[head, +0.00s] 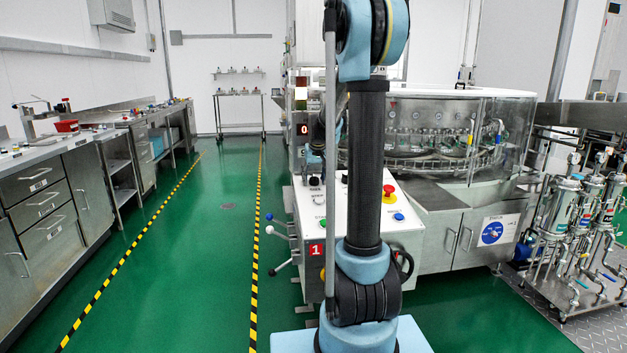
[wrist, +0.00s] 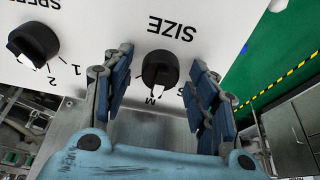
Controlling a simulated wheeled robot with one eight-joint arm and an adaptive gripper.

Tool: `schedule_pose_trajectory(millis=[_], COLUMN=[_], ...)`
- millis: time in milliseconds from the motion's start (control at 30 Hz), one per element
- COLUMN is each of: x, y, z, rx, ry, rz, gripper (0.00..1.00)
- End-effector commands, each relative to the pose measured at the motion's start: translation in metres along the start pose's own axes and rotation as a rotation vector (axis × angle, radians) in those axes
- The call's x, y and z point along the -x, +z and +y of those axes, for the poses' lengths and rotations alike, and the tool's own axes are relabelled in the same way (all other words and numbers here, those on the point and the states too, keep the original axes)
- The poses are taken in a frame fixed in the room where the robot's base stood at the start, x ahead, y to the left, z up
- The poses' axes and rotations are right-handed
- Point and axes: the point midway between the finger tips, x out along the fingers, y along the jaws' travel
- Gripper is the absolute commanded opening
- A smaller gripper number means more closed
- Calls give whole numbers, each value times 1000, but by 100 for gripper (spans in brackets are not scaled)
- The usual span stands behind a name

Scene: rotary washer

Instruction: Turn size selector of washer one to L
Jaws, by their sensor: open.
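In the wrist view, the black size selector knob (wrist: 160,68) sits on a white panel under the word SIZE, which appears upside down. Its white pointer mark is at the lower side of the knob, close to the letter M. Another small mark lies to the right of M, too small to read surely. My gripper (wrist: 161,62) is open, with one blue-padded finger on each side of the knob and visible gaps between.
A black speed knob (wrist: 33,40) with numbers 1 and 2 is left of the size knob in the wrist view. The head view shows a red emergency button (head: 389,189), metal benches (head: 60,200) at left, a filter skid (head: 580,220) at right, and clear green floor (head: 215,230).

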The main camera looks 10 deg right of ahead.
Motion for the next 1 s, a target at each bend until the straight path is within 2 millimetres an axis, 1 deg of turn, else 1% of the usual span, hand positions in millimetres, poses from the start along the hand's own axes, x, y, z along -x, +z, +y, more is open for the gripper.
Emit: schedule_pose_trajectory(millis=[200, 233, 267, 300, 367, 400, 767, 1000], x=[0, 0, 0, 0, 0, 0, 0, 0], y=[0, 0, 0, 0, 0, 0, 0, 0], z=[0, 0, 0, 0, 0, 0, 0, 0], rx=[0, 0, 0, 0, 0, 0, -34, -165], ry=[0, 0, 0, 0, 0, 0, 5, 21], rz=[0, 0, 0, 0, 0, 0, 0, 1], gripper=[53, 49, 42, 33, 19, 10, 10, 10])
